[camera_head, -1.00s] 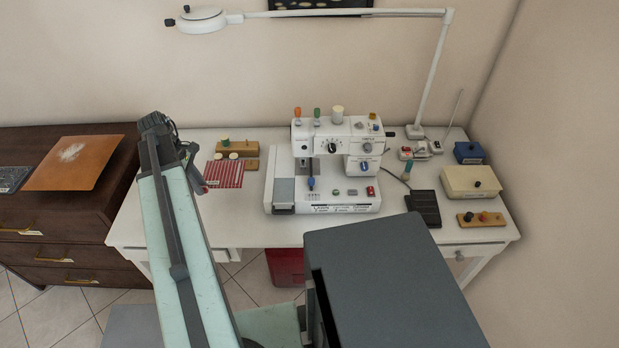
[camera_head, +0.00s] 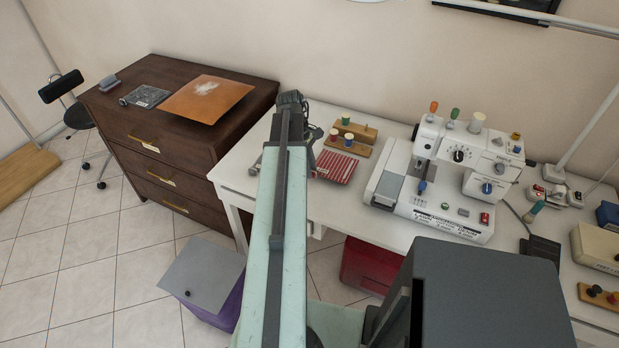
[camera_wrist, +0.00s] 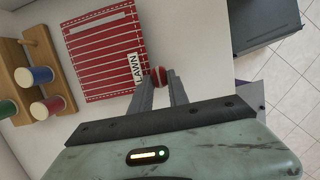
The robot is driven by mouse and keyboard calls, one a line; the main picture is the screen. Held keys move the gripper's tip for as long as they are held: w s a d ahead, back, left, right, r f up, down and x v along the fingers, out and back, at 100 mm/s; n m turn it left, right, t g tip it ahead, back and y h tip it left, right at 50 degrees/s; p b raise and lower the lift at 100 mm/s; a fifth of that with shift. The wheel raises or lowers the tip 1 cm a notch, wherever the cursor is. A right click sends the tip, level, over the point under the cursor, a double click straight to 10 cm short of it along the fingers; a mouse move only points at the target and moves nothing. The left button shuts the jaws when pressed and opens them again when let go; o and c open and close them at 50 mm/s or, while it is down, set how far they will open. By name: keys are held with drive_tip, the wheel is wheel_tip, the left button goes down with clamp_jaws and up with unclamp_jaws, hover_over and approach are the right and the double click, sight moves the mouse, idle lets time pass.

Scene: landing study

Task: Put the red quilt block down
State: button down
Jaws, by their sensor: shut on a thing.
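My gripper (camera_wrist: 160,84) is shut on a small red piece with pale bands, the red quilt block (camera_wrist: 158,75). It sits between the fingertips, which hide part of it. In the wrist view it appears beside the lower right corner of a red-and-white striped square (camera_wrist: 100,50) with a "LAWN" label. I cannot tell whether the block touches anything below. The striped square lies flat on the white table, also visible in the head view (camera_head: 338,168), where my arm hides most of my gripper.
Wooden spool holders with spools (camera_head: 352,136) stand behind the striped square. The sewing machine (camera_head: 440,180) is to its right. A dark brown dresser (camera_head: 165,150) stands left of the white table (camera_head: 335,205). A purple bin with a grey lid (camera_head: 205,278) is on the floor.

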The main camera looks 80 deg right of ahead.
wheel_tip(320, 180, down, 3)
drive_tip(key=shift+r+b, duration=0.15)
drive_tip(key=shift+b, duration=0.55)
drive_tip(key=shift+r, duration=0.25)
drive_tip(key=c, duration=1.7)
unclamp_jaws()
drive_tip(key=shift+f, duration=0.25)
drive_tip(key=o, duration=0.4)
drive_tip(key=shift+r, duration=0.1)
drive_tip(key=shift+o, duration=0.2)
drive_tip(key=shift+r, duration=0.1)
drive_tip(key=p+v, duration=1.2)
